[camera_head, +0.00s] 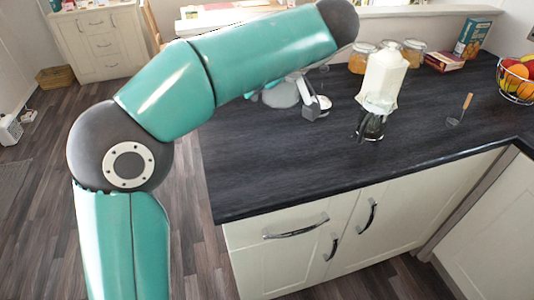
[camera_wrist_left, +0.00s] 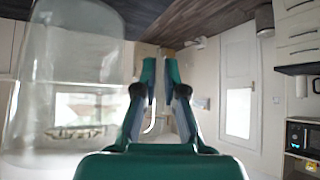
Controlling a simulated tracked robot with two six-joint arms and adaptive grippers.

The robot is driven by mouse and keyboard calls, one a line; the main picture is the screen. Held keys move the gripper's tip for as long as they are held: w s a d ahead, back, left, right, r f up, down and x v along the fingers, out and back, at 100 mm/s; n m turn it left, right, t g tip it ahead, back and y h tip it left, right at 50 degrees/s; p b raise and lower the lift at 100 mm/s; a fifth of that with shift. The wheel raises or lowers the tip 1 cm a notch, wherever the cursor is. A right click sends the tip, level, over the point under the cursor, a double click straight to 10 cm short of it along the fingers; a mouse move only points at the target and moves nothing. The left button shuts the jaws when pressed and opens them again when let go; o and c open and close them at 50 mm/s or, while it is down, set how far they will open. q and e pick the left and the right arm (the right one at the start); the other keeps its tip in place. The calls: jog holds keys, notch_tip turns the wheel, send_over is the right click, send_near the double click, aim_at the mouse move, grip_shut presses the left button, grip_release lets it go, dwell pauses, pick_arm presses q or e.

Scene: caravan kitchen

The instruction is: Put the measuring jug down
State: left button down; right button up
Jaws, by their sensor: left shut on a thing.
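The measuring jug (camera_wrist_left: 72,85) is clear, with printed marks on its side, and fills the left of the left wrist view. My left gripper (camera_wrist_left: 167,95) has its two fingers beside the jug, with a pale curved piece, seemingly the handle, between them. It is shut on the jug. In the head view my teal left arm reaches over the dark worktop (camera_head: 270,180) and hides most of the gripper. A greyish rounded shape shows below the forearm; I cannot tell how far it is from the worktop. My right gripper is not in view.
A tall white object (camera_head: 383,78) stands behind a dark glass pot (camera_head: 371,126) to the right. Jars (camera_head: 362,57), boxes (camera_head: 472,38), a wooden-handled utensil (camera_head: 461,108) and a fruit basket (camera_head: 517,78) stand further back and right. The front left worktop is clear.

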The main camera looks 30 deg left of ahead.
pick_arm(q)
notch_tip(320, 180, down, 15)
jog(key=shift+f+b, duration=0.15)
jog(key=shift+b, duration=0.2)
notch_tip(320, 180, down, 3)
jog(key=shift+b, duration=0.4)
jog(key=c, duration=1.3)
grip_release()
jog(key=shift+o, duration=0.2)
jog(key=shift+p, duration=0.6)
jog(key=d+r+b, duration=0.1)
jog(key=s+d+r, duration=0.1)
jog(key=d, duration=0.1)
jog(key=shift+d+b, duration=0.2)
jog(key=shift+b, duration=0.2)
jog(key=v, duration=1.2)
jog(key=shift+s+d+r, duration=0.2)
jog(key=shift+s+r, duration=0.05)
jog(key=shift+r, duration=0.05)
